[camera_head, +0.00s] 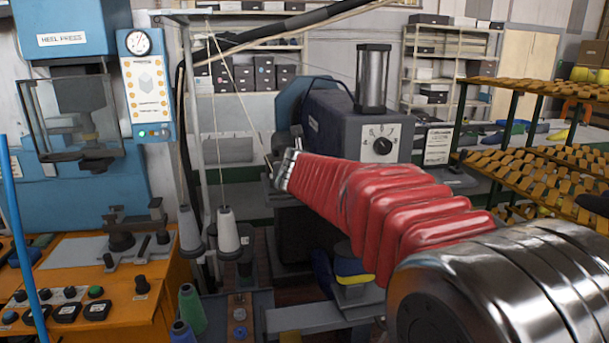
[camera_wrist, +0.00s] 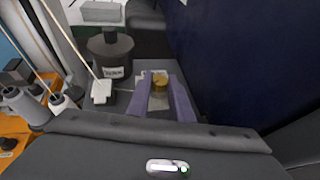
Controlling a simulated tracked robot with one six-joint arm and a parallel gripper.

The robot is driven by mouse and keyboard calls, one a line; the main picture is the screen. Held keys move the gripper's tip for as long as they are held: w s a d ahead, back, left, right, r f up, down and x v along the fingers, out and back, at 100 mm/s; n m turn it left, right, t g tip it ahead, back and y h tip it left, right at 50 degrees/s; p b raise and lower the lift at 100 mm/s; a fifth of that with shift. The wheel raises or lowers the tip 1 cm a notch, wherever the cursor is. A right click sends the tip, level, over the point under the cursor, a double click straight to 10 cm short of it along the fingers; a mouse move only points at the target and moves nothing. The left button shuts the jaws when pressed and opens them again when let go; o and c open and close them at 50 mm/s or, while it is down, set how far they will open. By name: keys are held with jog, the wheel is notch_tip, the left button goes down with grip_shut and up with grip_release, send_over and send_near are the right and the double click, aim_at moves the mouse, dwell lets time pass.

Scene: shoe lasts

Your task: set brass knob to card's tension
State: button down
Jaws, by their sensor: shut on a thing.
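The brass knob (camera_wrist: 160,84) shows in the wrist view on a small pale plate on a grey surface. My gripper (camera_wrist: 162,89) has its two purple fingers on either side of the knob and is shut on it. The knob's markings are too small to read. In the head view the end of my arm (camera_head: 285,170) reaches to the left side of the dark machine (camera_head: 335,128); the fingers and knob cannot be made out there. A white printed card (camera_head: 438,146) stands right of the machine's dial (camera_head: 382,146); its text is too small to read.
In the wrist view a dark labelled pot (camera_wrist: 110,52) stands behind left of the knob, and a dark blue machine wall rises on the right. Racks of lasts (camera_head: 550,105) fill the right.

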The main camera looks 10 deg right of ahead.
jog(key=shift+a+h, duration=0.2)
jog(key=shift+h, duration=0.1)
jog(key=shift+w+a+m+g+h, duration=0.15)
jog(key=shift+m+g+h, duration=0.25)
jog(key=shift+m+h, duration=0.5)
jog(key=shift+a+m+g+h, duration=0.1)
jog(key=shift+m+g+h, duration=0.3)
jog(key=shift+m+h, duration=0.45)
jog(key=m+g+h, duration=0.2)
jog(key=shift+w+a+m, duration=0.15)
jog(key=shift+m, duration=0.2)
jog(key=shift+w+a+m+g+h, duration=0.1)
jog(key=shift+w+m+g+h, duration=0.1)
jog(key=shift+m+g+h, duration=1.4)
jog(key=shift+w+m+g+h, duration=0.15)
jog(key=shift+m+g+h, duration=0.2)
jog(key=shift+m+g, duration=1.25)
